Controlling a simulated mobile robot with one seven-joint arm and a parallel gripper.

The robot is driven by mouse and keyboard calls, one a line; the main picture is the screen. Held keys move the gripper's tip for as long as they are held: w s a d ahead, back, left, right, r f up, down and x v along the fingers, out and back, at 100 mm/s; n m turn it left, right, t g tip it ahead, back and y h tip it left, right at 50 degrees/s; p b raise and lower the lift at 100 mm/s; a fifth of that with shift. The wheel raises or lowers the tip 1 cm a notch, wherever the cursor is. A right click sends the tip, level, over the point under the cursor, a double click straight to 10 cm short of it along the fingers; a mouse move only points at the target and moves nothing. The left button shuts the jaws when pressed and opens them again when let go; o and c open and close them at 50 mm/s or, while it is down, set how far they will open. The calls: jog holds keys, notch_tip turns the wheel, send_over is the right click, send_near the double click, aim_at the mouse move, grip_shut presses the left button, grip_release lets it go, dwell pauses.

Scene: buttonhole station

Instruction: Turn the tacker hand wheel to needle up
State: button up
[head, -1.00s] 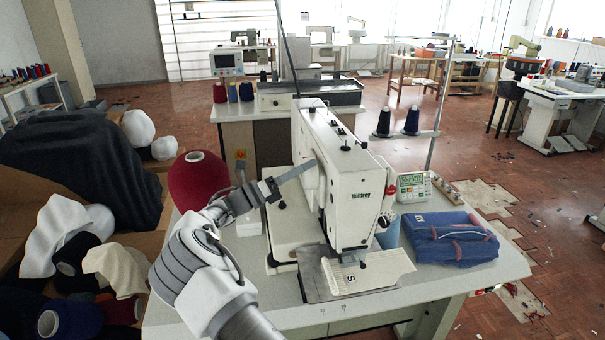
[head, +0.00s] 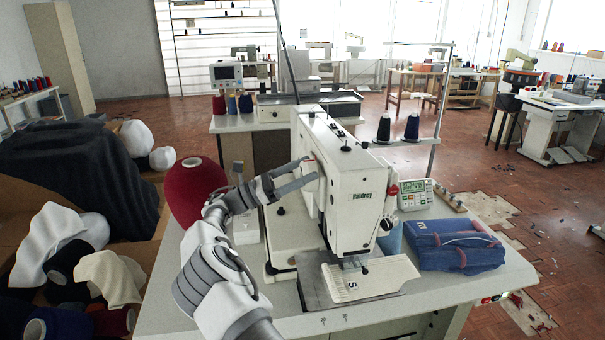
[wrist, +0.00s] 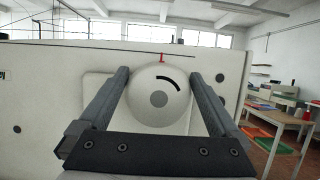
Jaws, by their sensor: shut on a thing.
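The tacker (head: 345,190) is a white sewing machine standing on a pale table. Its hand wheel (wrist: 172,108) is a white round knob in the wrist view, with a grey centre and a short black arc on its upper right. A red mark (wrist: 162,58) stands on the housing just above the wheel; the arc lies below it and a little to the right. My gripper (wrist: 158,78) has one finger on each side of the wheel and is shut on it. In the head view my gripper (head: 305,172) reaches the machine's left side, where the wheel is mostly hidden.
A red thread cone (head: 193,195) stands close to the left of my arm. Folded blue denim (head: 455,248) and a small display box (head: 415,193) lie right of the machine. Two dark spools (head: 398,127) stand on a holder behind. Dark cloth and cones fill the left side.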

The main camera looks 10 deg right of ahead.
dwell(0.3)
jog(key=o, duration=0.9)
jog(key=shift+b+v, duration=3.2)
jog(key=shift+v, duration=2.85)
jog(key=shift+r, duration=0.2)
